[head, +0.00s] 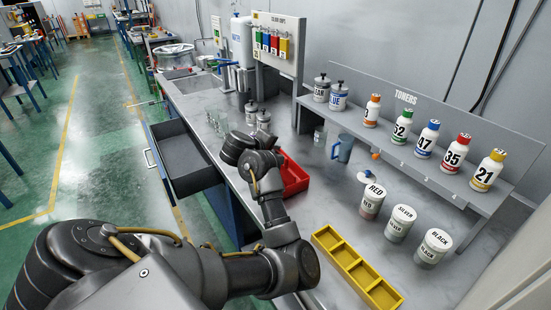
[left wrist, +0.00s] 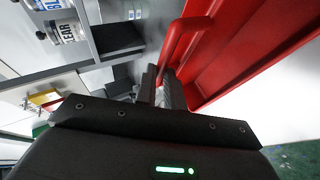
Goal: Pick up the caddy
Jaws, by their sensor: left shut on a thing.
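The red caddy (head: 293,176) is on or just above the grey workbench, partly hidden behind my left arm in the head view. In the left wrist view the caddy (left wrist: 225,50) fills the upper right, with its red loop handle (left wrist: 185,38) at the fingertips. My left gripper (left wrist: 165,78) is shut on the caddy's handle. In the head view its fingers are hidden behind my wrist. I cannot tell whether the caddy touches the bench. My right gripper is not in view.
A yellow tray (head: 356,268) lies at the front of the bench. Labelled jars, such as RED (head: 373,198), stand right of it, with a blue mug (head: 343,147) behind. An open drawer (head: 185,160) juts out left.

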